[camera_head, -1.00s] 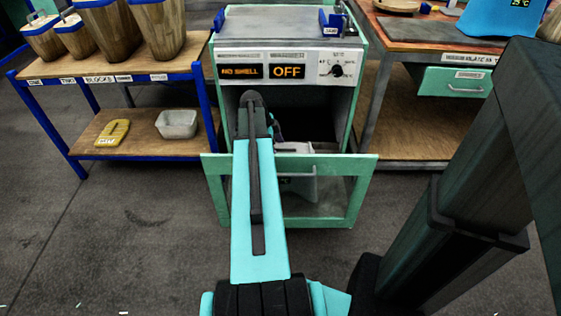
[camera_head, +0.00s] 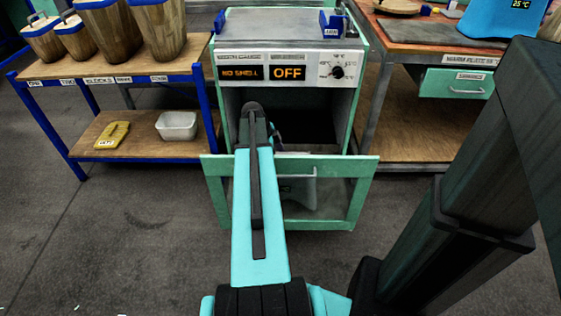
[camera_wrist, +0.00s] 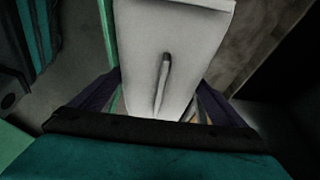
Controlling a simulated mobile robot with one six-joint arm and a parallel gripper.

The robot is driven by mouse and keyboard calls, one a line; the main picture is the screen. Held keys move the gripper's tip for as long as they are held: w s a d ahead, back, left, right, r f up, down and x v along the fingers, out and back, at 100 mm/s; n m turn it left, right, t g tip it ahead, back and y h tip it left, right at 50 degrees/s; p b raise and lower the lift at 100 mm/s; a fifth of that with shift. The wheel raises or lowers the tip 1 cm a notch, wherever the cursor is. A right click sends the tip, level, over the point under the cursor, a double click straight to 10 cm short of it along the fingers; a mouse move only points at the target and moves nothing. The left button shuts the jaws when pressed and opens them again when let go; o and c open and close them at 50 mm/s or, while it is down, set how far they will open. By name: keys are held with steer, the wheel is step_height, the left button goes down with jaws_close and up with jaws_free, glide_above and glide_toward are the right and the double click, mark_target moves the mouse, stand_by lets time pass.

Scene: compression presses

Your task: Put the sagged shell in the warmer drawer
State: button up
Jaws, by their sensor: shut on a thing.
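A pale grey, flat-faced piece with a dark slot (camera_wrist: 178,45) fills the middle of the wrist view. It may be the sagged shell, but its full shape is cut off. My gripper (camera_wrist: 160,105) is shut on it, with a dark finger at each side.
The cabinet (camera_head: 289,105) shows "NO SHELL" and "OFF".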

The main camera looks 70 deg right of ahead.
steer(key=o, duration=1.3)
steer(key=p+v, duration=0.2)
steer(key=v, duration=1)
steer(key=shift+p, duration=0.4)
steer(key=shift+r, duration=0.1)
